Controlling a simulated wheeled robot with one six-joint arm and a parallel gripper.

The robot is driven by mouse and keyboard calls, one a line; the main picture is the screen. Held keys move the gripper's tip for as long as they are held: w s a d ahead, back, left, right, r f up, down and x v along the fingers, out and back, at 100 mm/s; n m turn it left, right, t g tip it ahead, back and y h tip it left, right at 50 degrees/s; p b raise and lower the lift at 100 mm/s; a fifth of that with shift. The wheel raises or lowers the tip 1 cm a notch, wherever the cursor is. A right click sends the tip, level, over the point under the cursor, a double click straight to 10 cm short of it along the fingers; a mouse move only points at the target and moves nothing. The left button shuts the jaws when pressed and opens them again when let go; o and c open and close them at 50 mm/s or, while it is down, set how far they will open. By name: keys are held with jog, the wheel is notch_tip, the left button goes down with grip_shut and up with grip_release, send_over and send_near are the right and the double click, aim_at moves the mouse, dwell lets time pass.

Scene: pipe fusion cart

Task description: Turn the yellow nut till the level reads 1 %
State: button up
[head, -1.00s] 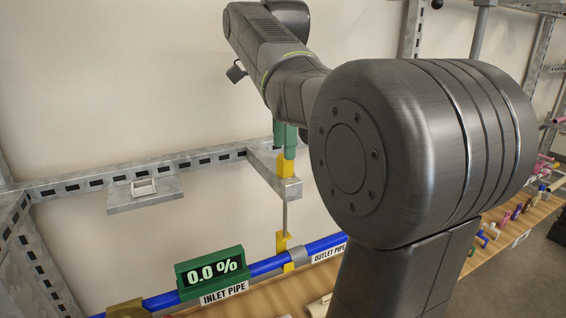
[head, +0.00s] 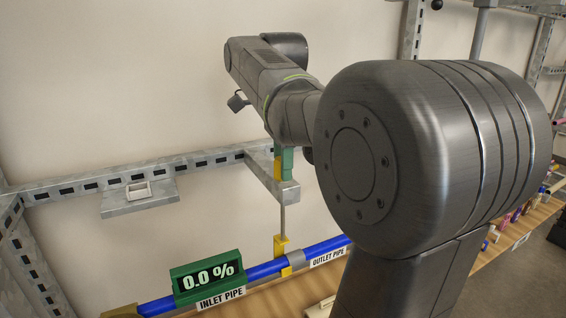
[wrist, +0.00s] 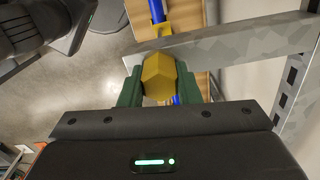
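The yellow nut (wrist: 160,76) sits on top of a thin upright rod at the end of a galvanised bracket. In the head view the nut (head: 278,168) is partly covered by a green finger. My gripper (wrist: 160,90) points down over it, with one green finger on each side. Both fingers look pressed against the nut's sides. The green level display (head: 208,276) on the blue inlet pipe reads 0.0 %. The rod (head: 283,219) runs down to a yellow fitting (head: 281,246) on the blue pipe.
The galvanised bracket (head: 263,175) lies just under the gripper and joins a slotted rail (head: 90,185). A small shelf (head: 140,197) stands at left. Labels mark the inlet pipe (head: 221,298) and the outlet pipe (head: 328,257). Coloured parts lie on the wooden bench at right.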

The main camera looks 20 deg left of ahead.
jog(key=shift+r+n+p, duration=0.1)
jog(key=shift+n+p, duration=0.3)
jog(key=n+p, duration=0.2)
jog(key=shift+n, duration=0.4)
jog(key=n+p, duration=0.2)
jog(key=n, duration=0.3)
jog(key=shift+n+p, duration=0.3)
jog(key=shift+p, duration=0.1)
jog(key=o, duration=1)
notch_tip(320, 180, up, 12)
jog(key=shift+f, duration=0.1)
